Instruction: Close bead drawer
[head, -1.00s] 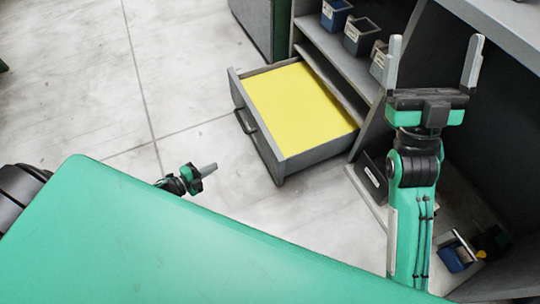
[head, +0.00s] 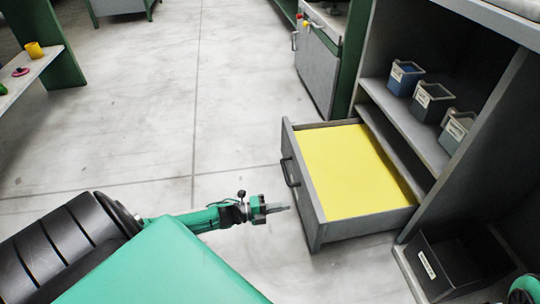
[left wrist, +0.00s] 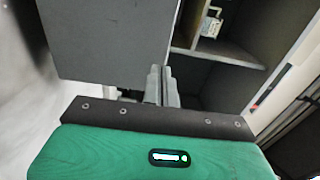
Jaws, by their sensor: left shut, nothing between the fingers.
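The bead drawer (head: 318,232) is pulled out of the grey cabinet, with a dark handle (head: 290,172) on its front and a flat yellow surface (head: 355,170) inside. My left gripper (head: 280,208) is shut and empty. In the head view it points right at the drawer front, just below the handle; I cannot tell whether it touches. In the left wrist view the closed fingertips (left wrist: 162,85) lie beside a large grey panel (left wrist: 110,40), probably the drawer. My right gripper is not in view; only a teal part of my right arm shows at the lower right corner.
Small labelled bins (head: 433,102) stand on the cabinet shelf (head: 400,125) above the drawer. A black bin (head: 455,262) sits low in the cabinet. The floor (head: 130,140) left of the drawer is clear. A bench with coloured items (head: 34,50) stands far left.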

